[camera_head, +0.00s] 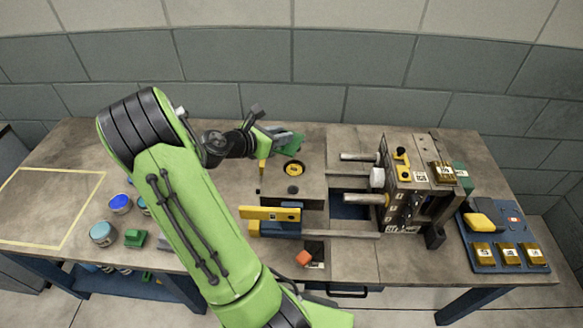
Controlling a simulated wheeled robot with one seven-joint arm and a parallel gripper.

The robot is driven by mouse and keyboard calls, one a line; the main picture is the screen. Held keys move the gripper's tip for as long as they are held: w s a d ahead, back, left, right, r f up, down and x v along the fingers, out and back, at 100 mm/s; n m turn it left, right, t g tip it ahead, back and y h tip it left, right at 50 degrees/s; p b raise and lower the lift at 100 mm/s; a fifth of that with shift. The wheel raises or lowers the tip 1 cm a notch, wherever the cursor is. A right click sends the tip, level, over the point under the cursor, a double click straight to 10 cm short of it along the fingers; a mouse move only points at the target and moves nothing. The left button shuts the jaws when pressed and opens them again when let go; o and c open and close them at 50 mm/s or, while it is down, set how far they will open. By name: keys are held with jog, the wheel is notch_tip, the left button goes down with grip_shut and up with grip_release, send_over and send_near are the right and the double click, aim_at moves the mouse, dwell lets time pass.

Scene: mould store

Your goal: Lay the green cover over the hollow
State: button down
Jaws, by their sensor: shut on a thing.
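The green cover (292,144) is a small dark green plate at the back middle of the bench. My gripper (277,137) is shut on its left side and holds it slightly tilted. The cover appears just above and behind a yellow ring with a dark centre (293,169); I cannot tell the height between them. A small dark round spot (293,189) lies in front of the ring. A larger rectangular recess with a blue inside (350,205) lies to the right. I cannot tell for certain which of these is the hollow.
A mould block (412,190) with metal pins stands right of the recess. A blue tray (484,262) is far right.

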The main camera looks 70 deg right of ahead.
jog(key=shift+s+d+r+m+g, duration=0.15)
jog(key=shift+s+d+r+g, duration=0.05)
jog(key=shift+s, duration=0.35)
jog(key=shift+s+d+r+m+g, duration=0.15)
jog(key=shift+s+r+g, duration=0.05)
jog(key=shift+s, duration=0.35)
jog(key=shift+s+f, duration=0.2)
jog(key=shift+s, duration=0.15)
notch_tip(320, 180, down, 10)
jog(key=b, duration=0.4)
jog(key=shift+f, duration=0.25)
jog(key=c, duration=0.9)
grip_release()
jog(key=shift+o, duration=0.2)
jog(key=shift+r, duration=0.1)
